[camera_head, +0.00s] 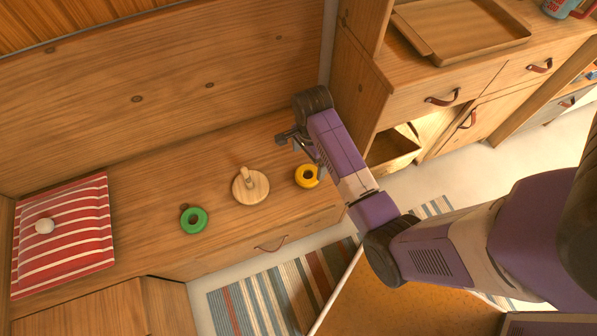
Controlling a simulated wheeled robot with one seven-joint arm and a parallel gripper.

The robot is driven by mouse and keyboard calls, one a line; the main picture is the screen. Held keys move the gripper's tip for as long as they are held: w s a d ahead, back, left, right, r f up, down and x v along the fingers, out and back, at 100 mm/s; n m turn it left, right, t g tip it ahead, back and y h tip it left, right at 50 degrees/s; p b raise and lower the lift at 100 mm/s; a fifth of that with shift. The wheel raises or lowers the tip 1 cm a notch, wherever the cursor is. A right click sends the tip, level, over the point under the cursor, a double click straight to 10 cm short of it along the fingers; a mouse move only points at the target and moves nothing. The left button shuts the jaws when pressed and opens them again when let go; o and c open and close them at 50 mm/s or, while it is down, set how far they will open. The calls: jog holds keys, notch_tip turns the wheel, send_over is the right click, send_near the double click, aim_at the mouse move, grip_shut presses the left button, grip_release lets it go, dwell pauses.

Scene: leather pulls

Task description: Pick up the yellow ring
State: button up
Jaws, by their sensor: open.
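The yellow ring (307,176) lies flat on the wooden bench (140,205), near its right end. Part of its right edge is hidden by my arm. My gripper (291,140) is open and empty, in the picture just above and left of the ring. From this view I cannot tell its exact height above the bench.
A round wooden base with a peg (250,187) stands left of the yellow ring. A green ring (194,220) lies further left. A red striped cushion (62,240) with a pale round object (44,226) is at far left.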

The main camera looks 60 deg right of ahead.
aim_at(309, 177)
notch_tip(309, 177, down, 2)
jog(key=shift+f+b, duration=0.15)
jog(key=shift+b, duration=0.15)
jog(key=shift+s+f+b, duration=0.2)
jog(key=shift+f+b, duration=0.15)
jog(key=shift+f, duration=1.05)
jog(key=shift+s+f+b, duration=0.15)
jog(key=shift+f+b, duration=0.2)
jog(key=shift+f, duration=1)
jog(key=shift+c, duration=0.2)
jog(key=c, duration=1.4)
